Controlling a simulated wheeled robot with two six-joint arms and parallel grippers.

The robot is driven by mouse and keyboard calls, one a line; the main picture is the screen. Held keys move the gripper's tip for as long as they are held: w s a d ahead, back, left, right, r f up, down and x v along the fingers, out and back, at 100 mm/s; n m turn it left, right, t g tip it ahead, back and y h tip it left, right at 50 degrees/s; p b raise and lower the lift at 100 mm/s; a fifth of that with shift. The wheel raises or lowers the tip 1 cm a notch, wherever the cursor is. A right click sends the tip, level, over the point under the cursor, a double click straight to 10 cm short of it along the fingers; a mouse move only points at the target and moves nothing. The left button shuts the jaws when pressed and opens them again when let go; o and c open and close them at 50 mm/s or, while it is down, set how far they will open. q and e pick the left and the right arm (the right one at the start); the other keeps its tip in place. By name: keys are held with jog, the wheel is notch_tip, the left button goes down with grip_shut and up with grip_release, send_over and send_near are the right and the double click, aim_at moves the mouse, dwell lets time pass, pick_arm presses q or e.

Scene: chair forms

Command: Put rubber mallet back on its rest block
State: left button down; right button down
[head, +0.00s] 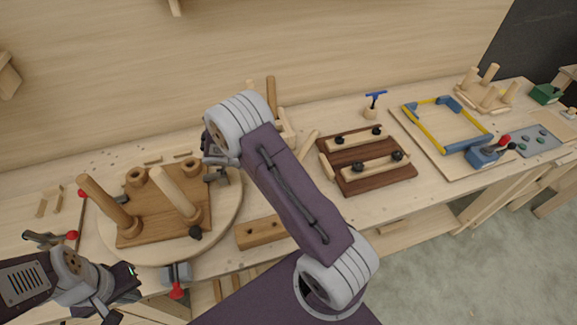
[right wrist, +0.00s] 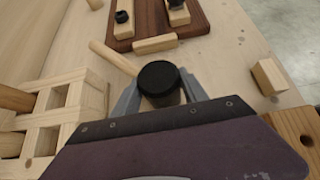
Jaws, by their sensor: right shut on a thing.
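The rubber mallet's round black head (right wrist: 158,78) is between the fingers of my right gripper (right wrist: 160,92) in the right wrist view. Its pale wooden handle (right wrist: 112,57) points to the upper left there. In the head view the handle (head: 306,148) shows beside my right arm, which hides the mallet head and right gripper. I cannot tell if the mallet touches the bench. A plain wooden block (right wrist: 268,77) lies right of the mallet; a block with holes (head: 262,232) lies near the front edge. I cannot tell which is the rest block. My left gripper (head: 124,296) is open and empty.
A dark clamp board (head: 368,174) lies beyond the mallet. A slotted wooden frame (right wrist: 48,120) stands close to its left. A round turntable (head: 112,240) carries a stool form with legs. A yellow-and-blue frame (head: 443,121) lies farther right. Bare bench shows around the plain block.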

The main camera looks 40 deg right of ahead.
jog(key=shift+f, duration=0.1)
jog(key=c, duration=0.5)
grip_release()
jog(key=b+v, duration=0.1)
jog(key=v, duration=0.8)
